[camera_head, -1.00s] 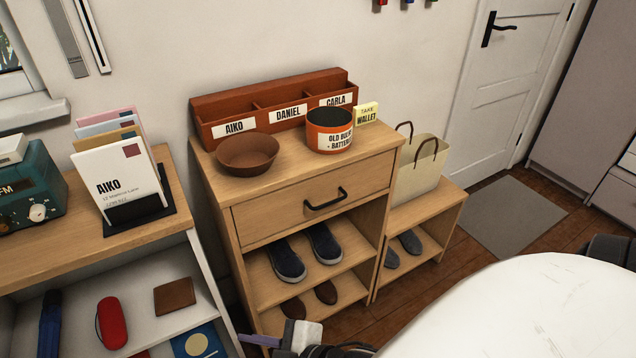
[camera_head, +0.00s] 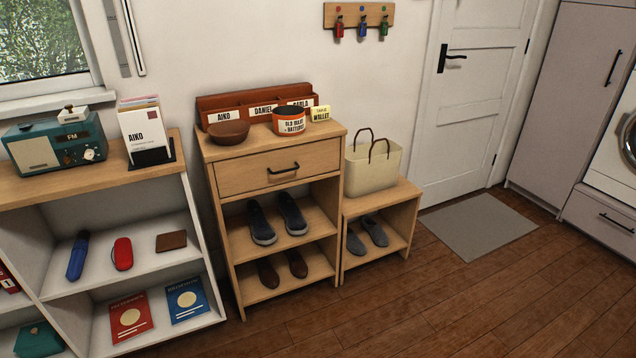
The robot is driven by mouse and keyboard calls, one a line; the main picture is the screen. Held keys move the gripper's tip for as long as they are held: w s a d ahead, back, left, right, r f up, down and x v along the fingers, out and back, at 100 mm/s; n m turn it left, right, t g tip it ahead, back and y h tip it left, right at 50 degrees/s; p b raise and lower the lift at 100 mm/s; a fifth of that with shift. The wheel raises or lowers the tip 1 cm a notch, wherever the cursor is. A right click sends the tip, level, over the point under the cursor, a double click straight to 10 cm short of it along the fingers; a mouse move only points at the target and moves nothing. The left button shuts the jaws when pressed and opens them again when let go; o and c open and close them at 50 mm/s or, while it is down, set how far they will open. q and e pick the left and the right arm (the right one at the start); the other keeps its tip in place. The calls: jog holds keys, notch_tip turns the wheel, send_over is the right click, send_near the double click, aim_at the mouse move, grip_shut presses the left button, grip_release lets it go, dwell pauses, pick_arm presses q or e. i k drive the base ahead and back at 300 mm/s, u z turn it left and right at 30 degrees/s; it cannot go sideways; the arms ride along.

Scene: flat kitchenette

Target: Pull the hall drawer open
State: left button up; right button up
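The hall drawer (camera_head: 240,178) is a light wood front at the top of a narrow wooden cabinet (camera_head: 222,235). It looks shut, flush with the cabinet. Its black bar handle (camera_head: 283,169) sits across the middle of the front. Neither of my grippers shows in the head view now, and nothing touches the handle.
On the cabinet top stand a brown bowl (camera_head: 228,132), a battery tin (camera_head: 289,122) and a letter sorter (camera_head: 212,104). Shoes fill the shelves below. A low bench (camera_head: 398,192) with a tote bag (camera_head: 372,170) adjoins at right. The wooden floor (camera_head: 440,300) in front is clear.

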aim_at(252, 172)
jog(key=u, duration=0.85)
jog(key=i, duration=1.3)
jog(key=z, duration=0.7)
jog(key=i, duration=0.45)
jog(key=z, duration=1.8)
jog(key=k, duration=1.25)
jog(key=u, duration=1.55)
